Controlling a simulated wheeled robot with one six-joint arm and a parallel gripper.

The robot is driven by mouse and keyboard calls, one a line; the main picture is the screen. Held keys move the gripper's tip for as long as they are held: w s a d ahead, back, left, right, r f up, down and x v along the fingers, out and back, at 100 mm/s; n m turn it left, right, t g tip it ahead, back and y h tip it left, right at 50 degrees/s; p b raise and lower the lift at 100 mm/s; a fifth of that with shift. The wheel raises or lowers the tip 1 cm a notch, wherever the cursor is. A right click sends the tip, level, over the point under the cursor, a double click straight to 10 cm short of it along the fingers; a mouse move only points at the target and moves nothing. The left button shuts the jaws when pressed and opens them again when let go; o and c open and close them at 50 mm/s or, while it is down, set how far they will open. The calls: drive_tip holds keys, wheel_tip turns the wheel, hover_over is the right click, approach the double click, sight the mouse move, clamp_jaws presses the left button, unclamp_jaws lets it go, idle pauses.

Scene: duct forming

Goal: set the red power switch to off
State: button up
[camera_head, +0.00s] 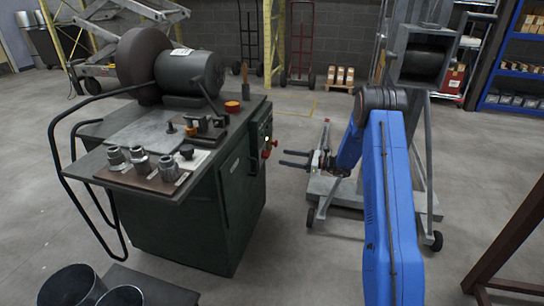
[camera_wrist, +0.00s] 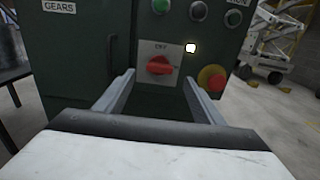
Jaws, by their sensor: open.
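The red power switch (camera_wrist: 160,66) is a red rotary handle on a light square plate marked "OFF" at its top, on the front of a dark green machine cabinet (camera_wrist: 75,60). The handle lies roughly sideways, not pointing up at the mark. In the head view the machine (camera_head: 205,200) stands left of centre, with small red controls on its right side. My gripper (camera_head: 283,158) is open and empty, pointing left toward that side, with a gap between. In the wrist view my gripper's fingers (camera_wrist: 158,95) stand either side of and below the switch, apart from it.
A red emergency button on a yellow base (camera_wrist: 211,78) sits right and below the switch. A green button (camera_wrist: 161,5) and a lit white indicator (camera_wrist: 190,47) are near. Fittings (camera_head: 140,160) stand on the machine's top. A wheeled lift (camera_head: 350,195) stands behind my arm.

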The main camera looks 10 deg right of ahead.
sight(270, 154)
drive_tip(key=x, duration=0.8)
drive_tip(key=shift+c, duration=0.2)
drive_tip(key=c, duration=1)
